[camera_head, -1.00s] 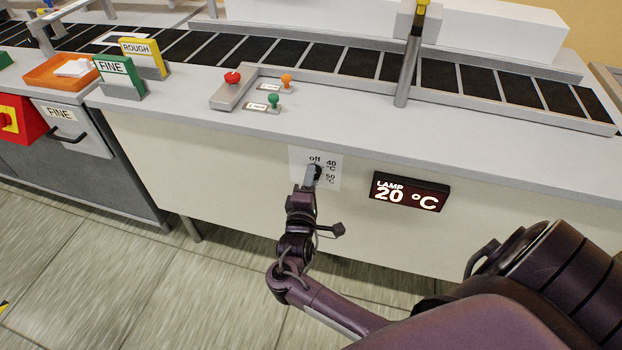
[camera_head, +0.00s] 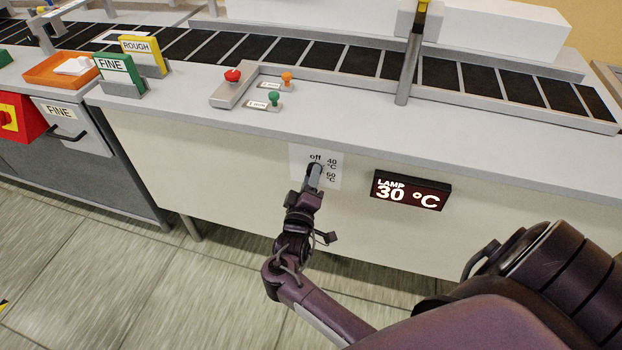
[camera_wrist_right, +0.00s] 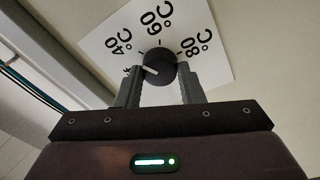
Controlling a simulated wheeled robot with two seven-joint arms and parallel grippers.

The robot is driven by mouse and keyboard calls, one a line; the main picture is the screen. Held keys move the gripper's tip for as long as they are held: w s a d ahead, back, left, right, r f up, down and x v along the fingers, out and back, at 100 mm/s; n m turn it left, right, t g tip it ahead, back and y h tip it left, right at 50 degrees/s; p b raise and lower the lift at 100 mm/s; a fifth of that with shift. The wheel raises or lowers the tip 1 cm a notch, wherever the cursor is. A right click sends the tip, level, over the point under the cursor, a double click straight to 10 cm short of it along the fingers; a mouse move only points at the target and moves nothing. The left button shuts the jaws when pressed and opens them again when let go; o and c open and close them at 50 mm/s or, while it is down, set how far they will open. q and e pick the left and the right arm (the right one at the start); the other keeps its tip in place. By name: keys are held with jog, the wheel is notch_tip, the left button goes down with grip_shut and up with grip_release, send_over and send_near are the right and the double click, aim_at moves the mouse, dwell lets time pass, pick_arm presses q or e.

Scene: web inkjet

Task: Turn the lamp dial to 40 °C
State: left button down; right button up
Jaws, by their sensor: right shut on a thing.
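The lamp dial (camera_wrist_right: 160,66) is a round black knob on a white scale plate (camera_head: 329,172) on the front panel. In the right wrist view its white pointer line points left, below the 40 °C mark. The 40, 60 and 80 °C labels show; the off label is mostly hidden by a finger. My right gripper (camera_head: 314,170) is shut on the dial, one finger on each side, and hides most of it in the head view. The lamp display (camera_head: 410,191), right of the plate, reads 30 °C. My left gripper is not in view.
Above the panel, the grey top carries a red button (camera_head: 232,76), an orange knob (camera_head: 286,78) and a green knob (camera_head: 274,99). A conveyor (camera_head: 357,62) runs behind. FINE (camera_head: 117,68) and ROUGH (camera_head: 141,48) signs stand left. The panel around the dial is clear.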

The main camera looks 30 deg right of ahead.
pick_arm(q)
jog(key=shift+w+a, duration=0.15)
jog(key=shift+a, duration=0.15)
pick_arm(e)
jog(key=o, duration=0.7)
jog(key=shift+o, duration=1.4)
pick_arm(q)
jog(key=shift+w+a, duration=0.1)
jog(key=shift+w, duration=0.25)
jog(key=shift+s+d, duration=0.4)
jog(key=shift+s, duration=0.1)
pick_arm(e)
jog(key=v, duration=0.7)
jog(key=shift+s+a, duration=0.3)
jog(key=shift+a, duration=0.05)
